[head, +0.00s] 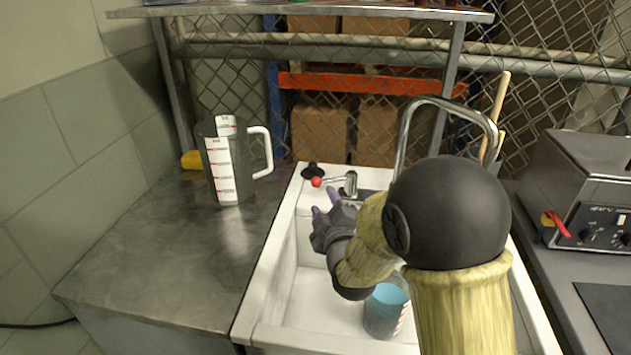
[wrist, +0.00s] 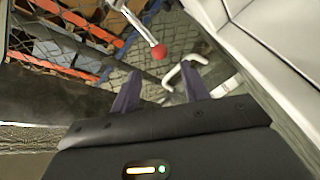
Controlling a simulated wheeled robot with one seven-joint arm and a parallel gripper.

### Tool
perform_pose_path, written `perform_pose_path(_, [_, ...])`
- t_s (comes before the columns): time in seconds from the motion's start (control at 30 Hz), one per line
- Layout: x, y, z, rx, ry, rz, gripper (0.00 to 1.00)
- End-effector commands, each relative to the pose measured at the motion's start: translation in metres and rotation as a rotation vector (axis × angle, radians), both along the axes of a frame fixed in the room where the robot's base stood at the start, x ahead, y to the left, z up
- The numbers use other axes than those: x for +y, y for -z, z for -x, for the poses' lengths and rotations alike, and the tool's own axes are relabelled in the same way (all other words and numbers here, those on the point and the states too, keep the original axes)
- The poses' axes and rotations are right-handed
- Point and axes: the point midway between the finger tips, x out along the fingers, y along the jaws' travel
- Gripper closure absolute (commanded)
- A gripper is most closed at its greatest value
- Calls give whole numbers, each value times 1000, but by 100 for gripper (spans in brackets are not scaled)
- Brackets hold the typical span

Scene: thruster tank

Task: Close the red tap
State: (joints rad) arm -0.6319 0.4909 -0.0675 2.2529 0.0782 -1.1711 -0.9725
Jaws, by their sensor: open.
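The red tap shows as a metal lever with a red ball end (head: 316,182) at the back left of the white sink, pointing left. In the wrist view the red ball (wrist: 159,51) is ahead of my gripper, just beyond and between its fingertips, apart from them. My gripper (head: 325,203) is over the sink, just in front of and below the red ball. Its two purple fingers (wrist: 160,83) are open with nothing between them. The tall curved spout (head: 405,125) rises at the back of the sink; its lower part is partly hidden by my arm.
A measuring jug (head: 232,165) with a white handle stands on the left counter (head: 150,260). A container with blue contents (head: 386,308) is in the sink (head: 262,290). A grey appliance (head: 585,180) stands right. A chain-link fence (head: 230,90) is behind.

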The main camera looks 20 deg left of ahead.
Motion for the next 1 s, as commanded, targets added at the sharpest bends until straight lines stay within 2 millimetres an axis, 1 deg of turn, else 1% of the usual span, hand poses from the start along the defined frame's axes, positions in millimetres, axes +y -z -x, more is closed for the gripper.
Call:
perform_pose_path(0.03, [4,0,-8,-1,1,0,55])
perform_pose_path(0.1, [10,0,-18,-1,1,0,55])
perform_pose_path(0.4, [30,0,-60,0,2,1,55])
perform_pose_path(0.5, [37,0,-71,-1,1,1,55])
perform_pose_path(0.7, [45,0,-81,0,-1,1,55])
perform_pose_path(0.97, [46,0,-81,0,-3,0,55])
perform_pose_path(1.0, [46,0,-81,0,-3,0,62])
